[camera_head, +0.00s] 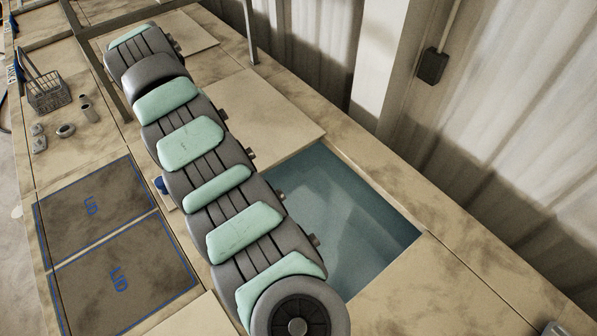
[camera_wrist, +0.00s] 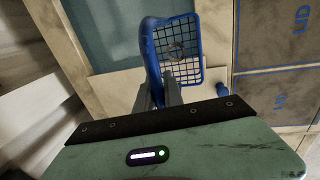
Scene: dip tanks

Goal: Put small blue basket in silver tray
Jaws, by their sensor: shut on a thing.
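The small blue basket (camera_wrist: 190,73) shows in the wrist view, with blue mesh sides and a thick blue rim. A small ring-like part (camera_wrist: 176,51) appears inside or behind its mesh. My gripper (camera_wrist: 168,88) is shut on the basket at its near lower side and holds it. In the head view my arm hides the gripper and the basket. I cannot make out a silver tray for certain; a small grey piece (camera_head: 556,328) at the bottom right edge of the head view is cut off.
An open tank of blue-grey liquid (camera_head: 350,225) lies right of my arm. Two dark lid panels (camera_head: 95,215) lie left. A blue knob (camera_head: 160,185) also shows in the wrist view (camera_wrist: 222,88). A grey wire basket (camera_head: 48,93) and metal parts (camera_head: 66,130) stand upper left.

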